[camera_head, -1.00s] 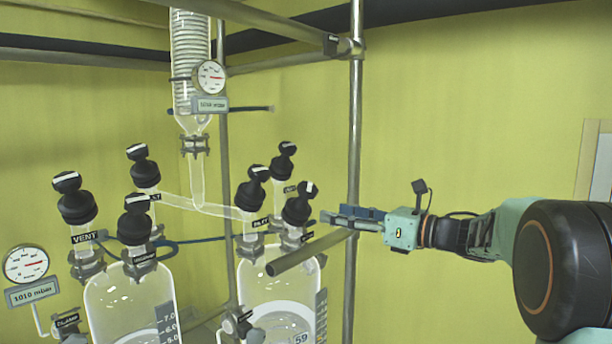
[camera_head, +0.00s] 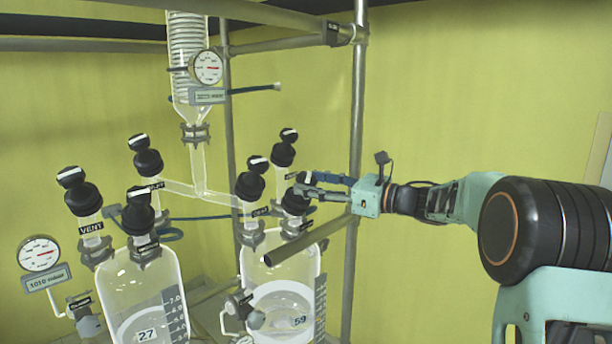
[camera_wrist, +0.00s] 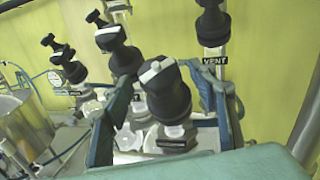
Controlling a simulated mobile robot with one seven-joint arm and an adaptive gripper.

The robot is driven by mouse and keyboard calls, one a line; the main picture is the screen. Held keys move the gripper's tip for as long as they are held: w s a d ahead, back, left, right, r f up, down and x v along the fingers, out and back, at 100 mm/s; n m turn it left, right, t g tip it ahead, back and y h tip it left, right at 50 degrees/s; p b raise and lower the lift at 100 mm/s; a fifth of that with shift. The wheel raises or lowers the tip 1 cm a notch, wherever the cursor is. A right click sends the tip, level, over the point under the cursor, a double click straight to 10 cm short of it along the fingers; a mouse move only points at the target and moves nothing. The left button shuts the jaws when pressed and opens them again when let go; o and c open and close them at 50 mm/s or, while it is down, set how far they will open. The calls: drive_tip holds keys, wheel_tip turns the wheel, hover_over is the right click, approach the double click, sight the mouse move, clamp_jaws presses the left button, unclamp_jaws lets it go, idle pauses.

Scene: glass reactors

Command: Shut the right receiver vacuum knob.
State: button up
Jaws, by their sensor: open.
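The right receiver (camera_head: 280,285) is a clear glass vessel with several black knobs on top. Its front-right black knob (camera_head: 294,205) has its top partly hidden by my gripper (camera_head: 302,188). In the wrist view this knob (camera_wrist: 166,95) has a white stripe across its cap and a dark label below, too small to read. My gripper (camera_wrist: 170,120) is open there, with one finger on each side of the knob; I cannot tell whether they touch it. A knob labelled VENT (camera_wrist: 213,25) stands behind it. Another black knob (camera_wrist: 122,50) is behind to the left.
A steel post (camera_head: 356,130) rises just behind my gripper. A grey horizontal bar (camera_head: 305,240) passes in front of the receiver, below my gripper. The left receiver (camera_head: 140,290) with its own black knobs stands to the left, beside a pressure gauge (camera_head: 39,254). A glass condenser (camera_head: 186,50) hangs above.

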drive_tip(key=shift+x, duration=1.1)
drive_tip(key=c, duration=1.2)
drive_tip(key=shift+f, duration=0.1)
